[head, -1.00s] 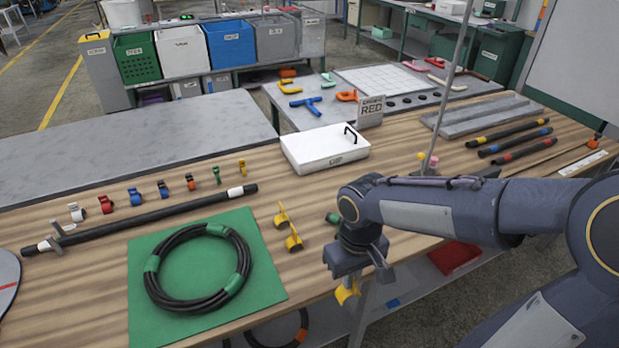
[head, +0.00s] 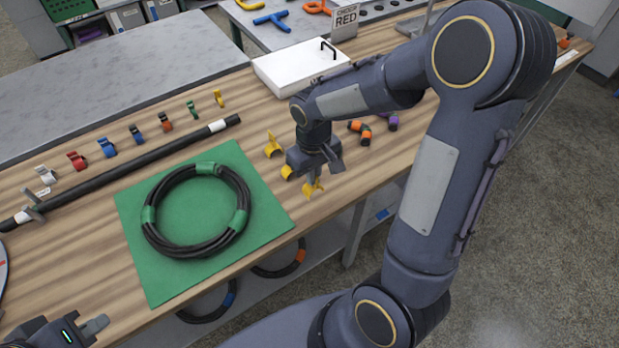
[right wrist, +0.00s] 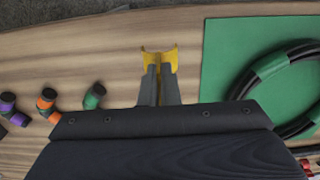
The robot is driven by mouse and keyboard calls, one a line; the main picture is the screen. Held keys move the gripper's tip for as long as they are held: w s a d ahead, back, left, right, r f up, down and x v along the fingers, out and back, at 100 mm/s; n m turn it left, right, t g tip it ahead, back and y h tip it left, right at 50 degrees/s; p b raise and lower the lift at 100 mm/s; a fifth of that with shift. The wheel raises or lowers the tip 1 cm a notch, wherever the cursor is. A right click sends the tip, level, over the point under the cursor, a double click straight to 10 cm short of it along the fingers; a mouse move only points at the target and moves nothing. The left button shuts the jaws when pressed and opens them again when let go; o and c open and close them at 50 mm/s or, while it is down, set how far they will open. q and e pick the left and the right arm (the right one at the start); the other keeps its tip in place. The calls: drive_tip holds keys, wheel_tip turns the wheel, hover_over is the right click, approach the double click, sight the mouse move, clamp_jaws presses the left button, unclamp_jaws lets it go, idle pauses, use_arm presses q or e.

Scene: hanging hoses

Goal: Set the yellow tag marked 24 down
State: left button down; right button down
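A yellow tag (head: 313,188) is between the fingertips of my right gripper (head: 315,178), over the wooden table near its front edge. The right wrist view shows the tag (right wrist: 158,58) at the tips of the nearly closed fingers (right wrist: 158,80). I cannot read its number or tell whether it touches the table.
A green mat (head: 150,278) with a coiled black hose (head: 178,248) lies left of the right gripper. A white lidded box (head: 290,68) stands behind. A straight black hose (head: 150,150) and several coloured clips lie further left. Orange, green and purple hose pieces (right wrist: 47,103) lie nearby.

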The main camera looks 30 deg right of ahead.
drive_tip(key=shift+w+f, duration=0.6)
drive_tip(key=shift+f, duration=0.15)
drive_tip(key=f, duration=0.3)
drive_tip(key=shift+w+f, duration=0.3)
drive_tip(key=shift+f, duration=0.05)
drive_tip(key=c, duration=2.1)
unclamp_jaws()
drive_tip(key=shift+f, duration=0.25)
drive_tip(key=o, duration=0.4)
drive_tip(key=shift+r, duration=0.1)
